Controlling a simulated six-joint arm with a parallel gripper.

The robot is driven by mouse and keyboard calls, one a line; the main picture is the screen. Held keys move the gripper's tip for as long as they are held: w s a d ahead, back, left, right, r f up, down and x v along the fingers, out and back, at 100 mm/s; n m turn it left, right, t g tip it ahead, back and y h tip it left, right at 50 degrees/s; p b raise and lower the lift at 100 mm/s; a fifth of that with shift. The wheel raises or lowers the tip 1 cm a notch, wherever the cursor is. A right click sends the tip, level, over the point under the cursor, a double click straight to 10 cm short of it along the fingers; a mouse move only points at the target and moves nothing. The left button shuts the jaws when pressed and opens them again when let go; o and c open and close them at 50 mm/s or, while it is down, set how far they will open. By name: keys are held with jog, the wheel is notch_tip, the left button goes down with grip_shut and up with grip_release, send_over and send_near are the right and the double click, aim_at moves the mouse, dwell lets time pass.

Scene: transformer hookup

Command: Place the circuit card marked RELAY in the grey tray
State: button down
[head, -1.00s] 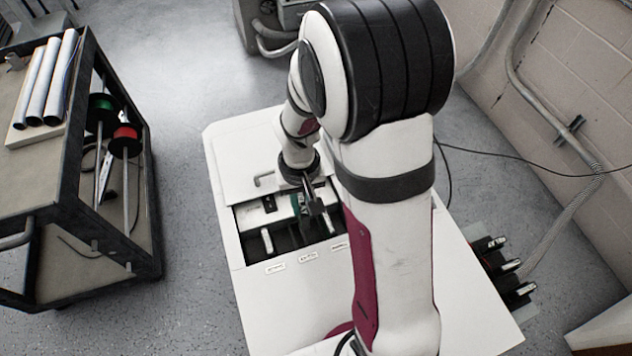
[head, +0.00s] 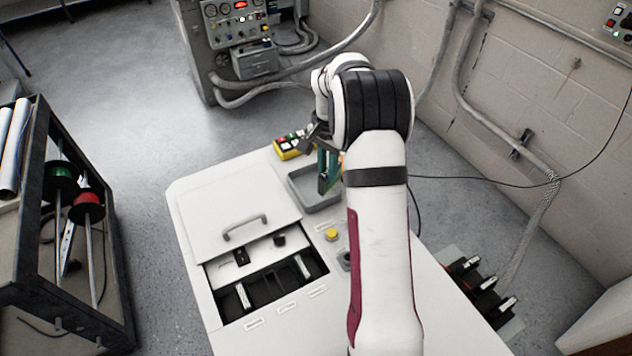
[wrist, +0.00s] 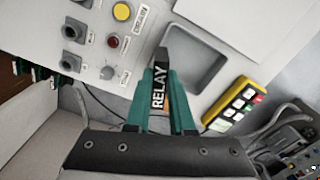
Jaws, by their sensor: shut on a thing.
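The circuit card marked RELAY (wrist: 159,94) is dark with a white label. It stands between the teal fingers of my gripper (wrist: 162,78) in the wrist view. My gripper is shut on it. In the head view my gripper (head: 327,182) hangs over the grey tray (head: 298,190) at the far end of the white cabinet. The card is hard to make out there. The shallow grey tray also shows beyond the card in the wrist view (wrist: 200,62) and looks empty where visible. My gripper and the card hide part of it.
A yellow control box with buttons (head: 287,147) stands beside the tray's far side. A yellow button (head: 331,234) is on the cabinet top near the tray. The open card bay (head: 268,290) and a handled lid (head: 240,215) lie nearer and left.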

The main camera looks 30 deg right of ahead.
jog(key=shift+w+a+f, duration=0.3)
jog(key=shift+w+f, duration=0.05)
jog(key=shift+f, duration=0.6)
jog(key=shift+w+a+f, duration=0.25)
jog(key=shift+w+f, duration=0.1)
jog(key=shift+f, duration=0.55)
jog(key=shift+w+a+f, duration=0.3)
jog(key=shift+w+f, duration=0.05)
jog(key=shift+f, duration=0.6)
jog(key=c, duration=0.8)
grip_release()
jog(key=shift+f, duration=0.15)
